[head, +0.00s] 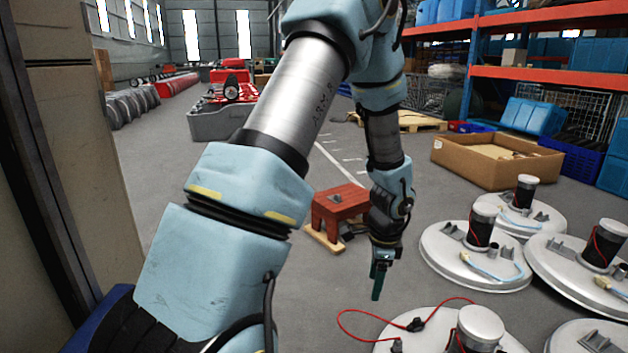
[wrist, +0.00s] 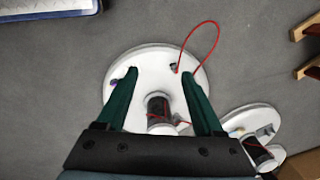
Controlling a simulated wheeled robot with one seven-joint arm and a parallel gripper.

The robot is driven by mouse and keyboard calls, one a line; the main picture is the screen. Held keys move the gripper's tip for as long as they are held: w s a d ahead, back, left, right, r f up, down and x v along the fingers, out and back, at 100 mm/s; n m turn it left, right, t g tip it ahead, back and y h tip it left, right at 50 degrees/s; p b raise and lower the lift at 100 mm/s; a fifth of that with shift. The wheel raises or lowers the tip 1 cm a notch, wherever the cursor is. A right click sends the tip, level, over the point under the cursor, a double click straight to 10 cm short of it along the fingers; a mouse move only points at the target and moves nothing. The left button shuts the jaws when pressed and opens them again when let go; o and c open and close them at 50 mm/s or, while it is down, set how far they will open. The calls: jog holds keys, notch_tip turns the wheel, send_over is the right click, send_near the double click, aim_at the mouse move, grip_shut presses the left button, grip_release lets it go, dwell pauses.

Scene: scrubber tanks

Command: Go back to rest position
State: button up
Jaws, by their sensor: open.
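My gripper (head: 381,278) hangs at the end of my bent arm, pointing down over the grey floor. In the wrist view, my gripper (wrist: 160,80) has its two green fingers apart with nothing held between them. Beyond the fingers lies a round white tank lid (wrist: 150,62) with a dark cylinder and a red cable. In the head view, a lid with a red cable (head: 420,326) lies at the bottom, right of and below my gripper, partly cut off by the frame. The gap between my gripper and this lid is hard to judge.
Several more white lids (head: 447,262) lie on the floor at the right. A red stool-like block (head: 340,208) stands behind my gripper. A cardboard box (head: 470,165) and orange shelves (head: 545,75) are farther right. A wall panel (head: 80,130) is close on the left.

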jog(key=s+a+r+n, duration=0.4)
jog(key=a+r+n, duration=0.3)
jog(key=a+n, duration=0.3)
jog(key=s+a+r+n, duration=0.3)
jog(key=a+r+n, duration=0.5)
jog(key=a, duration=0.3)
notch_tip(320, 180, up, 32)
jog(key=p, duration=3.2)
jog(key=shift+s+r+h+p, duration=0.15)
jog(key=shift+h+p, duration=0.15)
jog(key=shift+p, duration=0.05)
jog(key=shift+a, duration=0.1)
